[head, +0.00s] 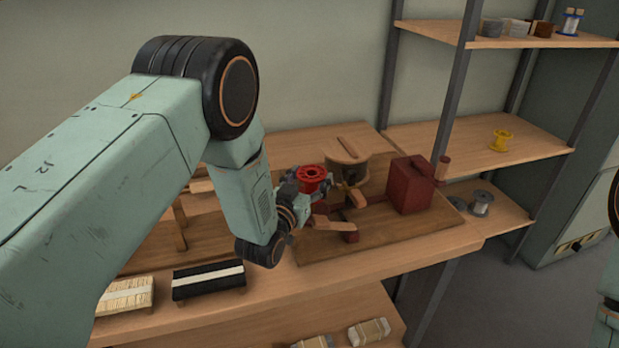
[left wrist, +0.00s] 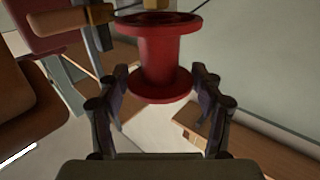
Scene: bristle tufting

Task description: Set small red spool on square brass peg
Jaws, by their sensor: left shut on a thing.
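The small red spool (head: 311,179) is held upright in my left gripper (head: 296,196), above the wooden board on the bench. In the left wrist view the red spool (left wrist: 158,58) sits between the two fingers of my left gripper (left wrist: 162,85), with its lower flange between the fingertips. I cannot make out a square brass peg in either view. My right gripper is not in view.
A dark red block (head: 409,185) and a round wooden piece (head: 346,168) stand on the board (head: 385,238) close to the spool. Bundles (head: 208,281) lie at the bench front. A yellow spool (head: 501,140) stands on the right shelf.

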